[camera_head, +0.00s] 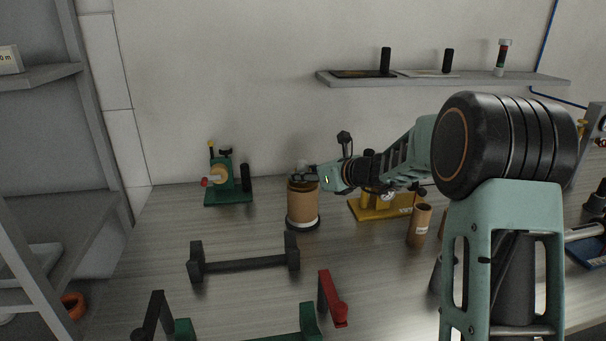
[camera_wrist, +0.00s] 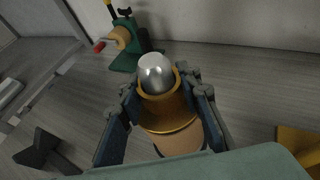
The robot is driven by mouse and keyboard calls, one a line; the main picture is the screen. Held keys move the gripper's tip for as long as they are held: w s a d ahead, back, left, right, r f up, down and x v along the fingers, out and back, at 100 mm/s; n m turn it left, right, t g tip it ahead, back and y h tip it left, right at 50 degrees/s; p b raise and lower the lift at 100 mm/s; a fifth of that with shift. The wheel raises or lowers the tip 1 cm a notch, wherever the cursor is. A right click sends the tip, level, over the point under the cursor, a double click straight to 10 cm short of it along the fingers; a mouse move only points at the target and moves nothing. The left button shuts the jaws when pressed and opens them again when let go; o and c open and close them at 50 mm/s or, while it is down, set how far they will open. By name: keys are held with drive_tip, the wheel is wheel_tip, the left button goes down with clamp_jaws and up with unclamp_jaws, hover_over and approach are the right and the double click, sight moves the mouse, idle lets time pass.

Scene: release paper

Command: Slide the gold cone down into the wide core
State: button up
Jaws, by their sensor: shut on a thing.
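The wide core (camera_head: 302,206) is a tan cardboard tube standing upright on a dark, white-rimmed base on the table. My gripper (camera_head: 303,176) is at the top of it. In the wrist view my gripper (camera_wrist: 162,92) has its two fingers closed on either side of the gold cone (camera_wrist: 168,124), which has a gold collar and flange around a silver rounded end (camera_wrist: 155,72). The tan core (camera_wrist: 182,142) shows just beyond the gold flange. The cone appears at the core's mouth, but I cannot tell how far it is inside; the fingers hide part of the contact.
A green stand (camera_head: 228,190) with a tan roll is left of the core. A yellow-based device (camera_head: 372,208) and a narrow tan tube (camera_head: 419,225) stand to the right.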

drive_tip(key=shift+f, duration=0.15)
drive_tip(key=o, duration=1.4)
drive_tip(key=shift+f, duration=0.1)
drive_tip(key=shift+c, duration=0.2)
drive_tip(key=v, duration=1.2)
